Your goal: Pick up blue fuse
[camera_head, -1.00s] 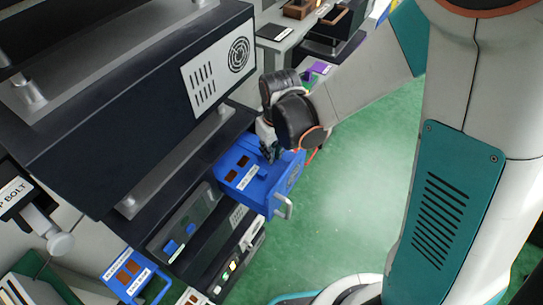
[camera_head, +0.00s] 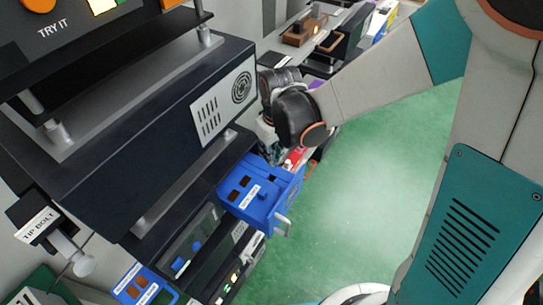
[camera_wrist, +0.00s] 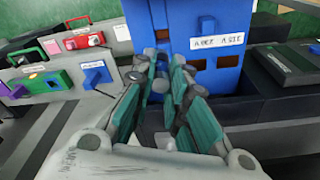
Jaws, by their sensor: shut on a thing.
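My gripper (camera_head: 272,157) is at the upper edge of a blue box (camera_head: 283,202) that juts from the dark rack. In the wrist view its teal-sided fingers (camera_wrist: 164,62) are close together in front of the blue box (camera_wrist: 225,45), which has brown slots and a white label. The fingers are shut on a small blue piece, apparently the blue fuse, mostly hidden between the tips. Another blue knob-like piece (camera_head: 262,193) stands on the box face. I cannot tell whether the held piece is clear of the box.
A silver handle (camera_head: 283,225) sticks out of the box's front. The dark cabinet (camera_head: 130,150) stands close on the left. In the wrist view, a red-handled box (camera_wrist: 84,39) and a green panel (camera_wrist: 47,82) are at left. Green floor (camera_head: 350,200) is open at right.

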